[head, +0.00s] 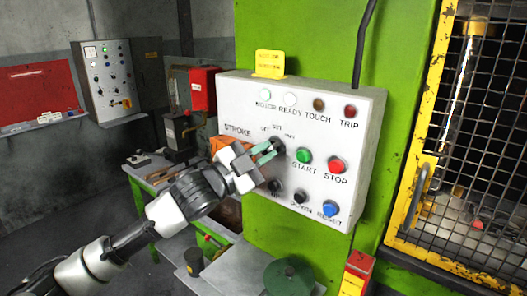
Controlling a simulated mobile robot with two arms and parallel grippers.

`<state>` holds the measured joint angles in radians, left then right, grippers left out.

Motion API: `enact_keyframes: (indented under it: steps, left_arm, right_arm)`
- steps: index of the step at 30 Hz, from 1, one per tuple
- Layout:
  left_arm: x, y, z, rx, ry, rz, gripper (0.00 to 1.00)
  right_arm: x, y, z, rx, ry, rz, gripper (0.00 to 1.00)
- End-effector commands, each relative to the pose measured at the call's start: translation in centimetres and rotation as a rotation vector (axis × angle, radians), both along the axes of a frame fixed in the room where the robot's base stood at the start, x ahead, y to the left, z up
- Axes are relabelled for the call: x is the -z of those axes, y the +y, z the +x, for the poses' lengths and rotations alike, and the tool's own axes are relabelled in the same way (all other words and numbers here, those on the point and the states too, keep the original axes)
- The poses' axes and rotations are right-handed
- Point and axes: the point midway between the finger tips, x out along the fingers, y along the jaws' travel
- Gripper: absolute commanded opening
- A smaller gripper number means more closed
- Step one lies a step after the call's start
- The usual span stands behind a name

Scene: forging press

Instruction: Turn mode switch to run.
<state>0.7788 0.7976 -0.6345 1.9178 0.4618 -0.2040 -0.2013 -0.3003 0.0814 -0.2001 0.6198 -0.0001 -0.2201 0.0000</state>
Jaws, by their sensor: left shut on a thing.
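The white control panel (365,120) is mounted on the green press column, with its face towards me. The mode switch (279,146) is a black rotary knob on the panel, with small position labels above it that are too small to read surely. My left gripper (269,151) reaches in from the lower left, its greenish fingertips at the knob and shut on it. The fingers partly cover the knob, so I cannot tell which way it points. My right gripper is not in view.
A green START button (304,156) and a red STOP button (337,165) sit just right of the switch. Smaller black knobs and a blue button (330,208) lie below. A yellow-framed mesh guard (415,170) stands at right, and a green bench (150,172) at left.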

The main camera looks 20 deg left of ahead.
Motion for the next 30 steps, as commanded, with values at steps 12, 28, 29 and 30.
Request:
enact_keyframes:
  steps: [12, 28, 29, 30]
  left_arm:
    - [-0.3, 0.1, 0.0, -0.002, -0.01, 0.004, 0.3]
    - [1.1, 1.4, -1.8, -0.003, -0.004, 0.006, 0.37]
    - [1.3, 1.7, -2.3, -0.003, -0.005, 0.007, 0.37]
    - [1.6, 2.3, -2.9, -0.005, -0.005, 0.008, 0.37]
  right_arm:
    - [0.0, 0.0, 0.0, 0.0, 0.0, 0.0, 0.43]
    - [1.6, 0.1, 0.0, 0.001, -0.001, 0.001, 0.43]
    - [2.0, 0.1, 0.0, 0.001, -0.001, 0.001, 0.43]
    - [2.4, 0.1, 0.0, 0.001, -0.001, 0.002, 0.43]
